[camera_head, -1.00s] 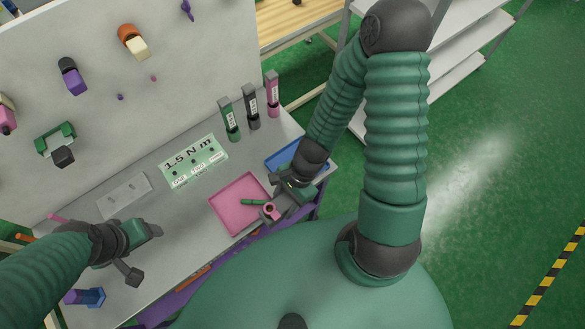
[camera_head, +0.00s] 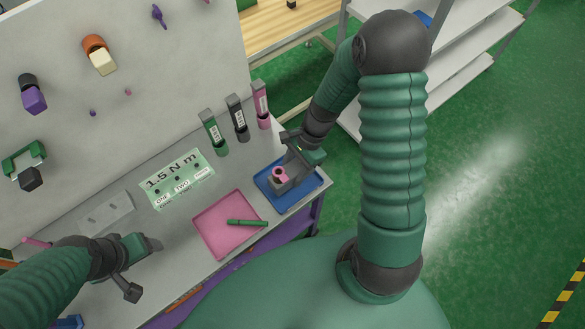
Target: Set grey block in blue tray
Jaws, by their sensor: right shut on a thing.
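The blue tray (camera_head: 304,189) lies at the right end of the grey bench. My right gripper (camera_head: 286,172) is over the blue tray, shut on a small grey block (camera_head: 277,184) with a pink round part (camera_head: 281,174) showing on it. The fingers hide part of the block, and I cannot tell whether it touches the tray floor. My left gripper (camera_head: 143,268) is open and empty over the left part of the bench.
A pink tray (camera_head: 212,225) with a green rod (camera_head: 247,223) lies left of the blue tray. Green, black and pink holders (camera_head: 238,118) stand behind. A "1.5 N m" sign (camera_head: 177,180) lies on the bench. A pegboard wall with tools rises at the back left.

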